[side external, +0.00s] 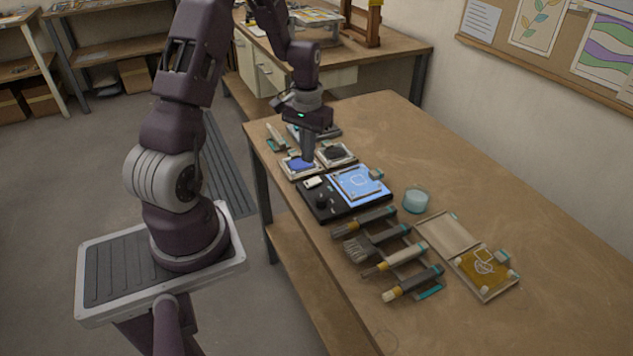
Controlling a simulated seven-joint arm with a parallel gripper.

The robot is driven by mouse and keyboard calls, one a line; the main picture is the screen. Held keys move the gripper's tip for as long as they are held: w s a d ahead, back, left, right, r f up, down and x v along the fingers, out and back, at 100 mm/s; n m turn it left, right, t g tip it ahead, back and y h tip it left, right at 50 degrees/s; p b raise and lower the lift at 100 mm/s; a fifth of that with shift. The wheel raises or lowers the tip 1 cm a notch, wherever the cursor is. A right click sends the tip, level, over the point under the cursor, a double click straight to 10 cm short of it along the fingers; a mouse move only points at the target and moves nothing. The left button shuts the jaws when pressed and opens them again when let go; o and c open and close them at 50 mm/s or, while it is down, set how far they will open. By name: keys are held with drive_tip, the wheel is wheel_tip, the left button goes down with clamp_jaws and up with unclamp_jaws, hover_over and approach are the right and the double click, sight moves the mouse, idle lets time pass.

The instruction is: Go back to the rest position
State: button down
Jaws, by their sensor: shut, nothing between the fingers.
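My gripper (307,153) points down at the far end of the wooden table (520,215). Its fingers are shut and nothing shows between them. The fingertips are over or close to the shallow tray with blue paint (299,164); I cannot tell whether they touch it. A tray with dark paint (337,153) lies just to the right.
A black device with a lit blue panel (358,184) lies nearer the camera. The table's right side is clear.

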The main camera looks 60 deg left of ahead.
drive_tip(key=s+d+r+m+t+y, duration=0.1)
drive_tip(key=s+d+r+m+t, duration=0.2)
drive_tip(key=d+r, duration=1.35)
drive_tip(key=s+d+r+m+t, duration=0.1)
drive_tip(key=s+d+r, duration=0.2)
drive_tip(key=s, duration=0.3)
drive_tip(key=s+d+r+m+t+h, duration=0.1)
drive_tip(key=s+d+r+m, duration=0.1)
drive_tip(key=s+d, duration=0.3)
drive_tip(key=shift+s+r+t, duration=0.3)
drive_tip(key=shift+s+r, duration=0.15)
drive_tip(key=shift+s, duration=0.4)
